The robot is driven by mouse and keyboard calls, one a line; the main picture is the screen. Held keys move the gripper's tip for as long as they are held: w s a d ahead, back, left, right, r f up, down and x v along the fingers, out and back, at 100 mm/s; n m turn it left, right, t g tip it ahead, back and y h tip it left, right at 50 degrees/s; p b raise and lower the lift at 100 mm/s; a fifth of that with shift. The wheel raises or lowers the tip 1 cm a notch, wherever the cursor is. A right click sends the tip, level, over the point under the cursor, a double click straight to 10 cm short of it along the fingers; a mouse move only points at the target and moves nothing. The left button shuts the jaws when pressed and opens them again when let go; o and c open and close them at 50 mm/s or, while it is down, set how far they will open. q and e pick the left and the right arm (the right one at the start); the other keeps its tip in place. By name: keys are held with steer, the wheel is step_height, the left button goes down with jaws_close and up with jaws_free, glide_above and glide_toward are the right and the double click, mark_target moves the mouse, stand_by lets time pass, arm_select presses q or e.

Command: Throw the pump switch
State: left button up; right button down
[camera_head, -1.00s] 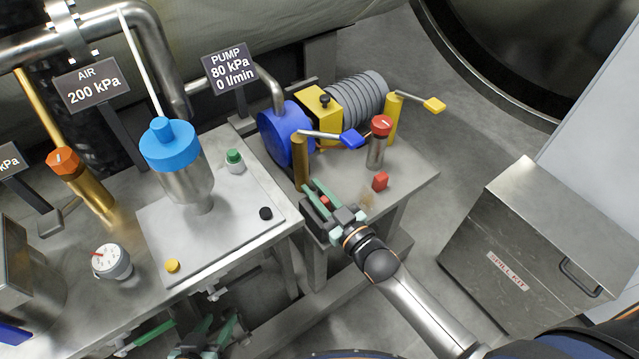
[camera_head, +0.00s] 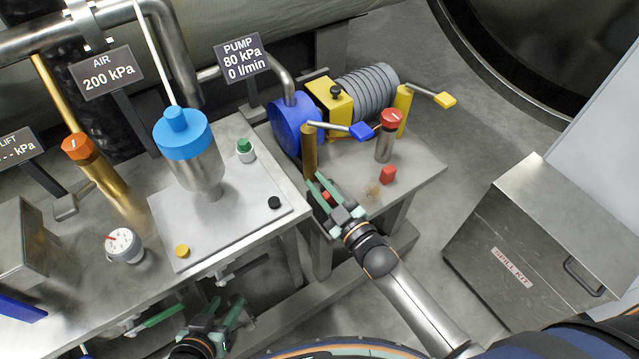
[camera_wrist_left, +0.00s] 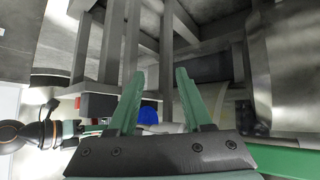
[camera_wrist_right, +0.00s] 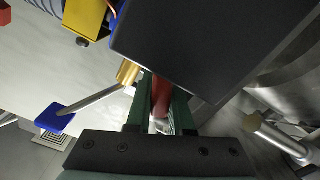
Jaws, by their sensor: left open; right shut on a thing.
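The pump (camera_head: 293,125) is a blue round housing with a yellow block and grey ribbed motor on the right bench; its sign (camera_head: 241,58) reads 80 kPa, 0 l/min. A dark box (camera_wrist_right: 205,35) fills the upper middle of the right wrist view, with a red lever (camera_wrist_right: 160,95) at it. My right gripper (camera_head: 327,194) is at the bench's front edge, its fingers shut on this red lever; the fingers partly hide it. My left gripper (camera_head: 223,315) is open and empty, low in front of the left bench; its spread fingers (camera_wrist_left: 158,80) show in the left wrist view.
A brass post with a blue-tipped handle (camera_head: 362,130) stands just behind my right gripper. A red-topped valve (camera_head: 389,135) and small red block (camera_head: 388,175) are to its right. A steel spill kit box (camera_head: 540,235) stands on the floor at right.

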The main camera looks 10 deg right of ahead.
steer(key=c, duration=0.8)
jaws_free()
arm_select(q)
steer(key=shift+r+p, duration=0.45)
steer(key=shift+p, duration=0.15)
arm_select(e)
steer(key=v, duration=1.2)
steer(key=shift+s, duration=0.25)
arm_select(q)
steer(key=shift+s+f, duration=0.1)
steer(key=shift+s, duration=0.05)
arm_select(e)
steer(key=shift+s+d, duration=0.1)
